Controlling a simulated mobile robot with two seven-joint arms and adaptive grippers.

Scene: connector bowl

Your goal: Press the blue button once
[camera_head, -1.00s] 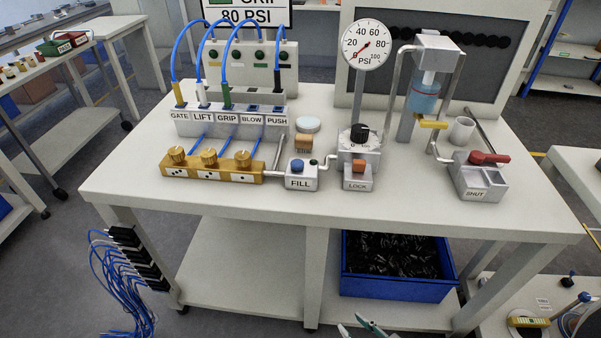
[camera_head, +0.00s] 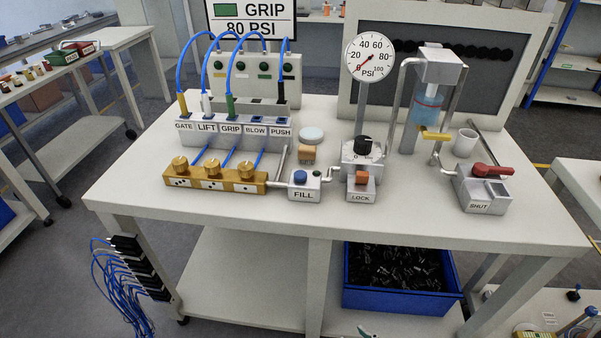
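The blue button (camera_head: 300,177) sits on top of a small silver box labelled FILL (camera_head: 303,194), near the table's front edge. Nothing touches the button. A small dark round spot shows beside it on the same box. Neither gripper shows clearly. Only a small teal and white bit, which may be part of a gripper, shows at the bottom edge, so I cannot tell its state.
Gold knobs (camera_head: 212,180) stand left of the FILL box. A LOCK box (camera_head: 361,190) with an orange button stands to its right. A gauge (camera_head: 370,57) rises behind. A red-handled SHUT box (camera_head: 483,188) is at right. The white table's (camera_head: 420,222) front strip is clear.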

